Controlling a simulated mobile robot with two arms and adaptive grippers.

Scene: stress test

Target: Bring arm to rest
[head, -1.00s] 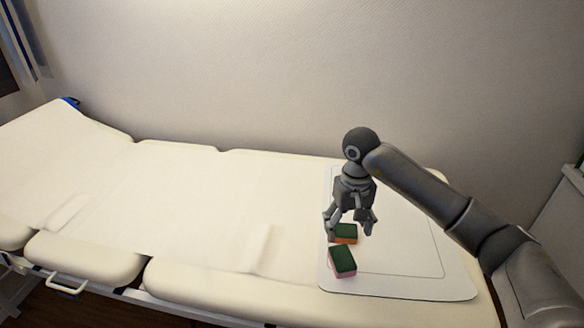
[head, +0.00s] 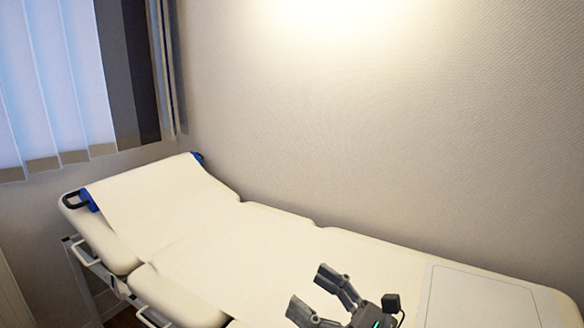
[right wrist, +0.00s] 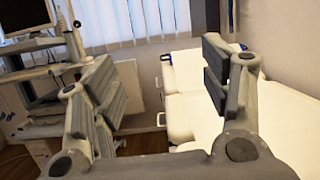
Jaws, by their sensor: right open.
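My right gripper (head: 318,294) is in the lower middle of the head view, in front of the bed. Its two fingers are spread apart with nothing between them. The fingers also frame the right wrist view (right wrist: 165,85), open and empty, pointing toward the window side of the room. My left gripper is in neither view. The sponges are not in view now.
The cream examination bed (head: 270,240) runs along the wall, its raised head end at the left. A white board (head: 480,300) lies at its right end. In the right wrist view, a cart with a monitor (right wrist: 25,20) stands at the left.

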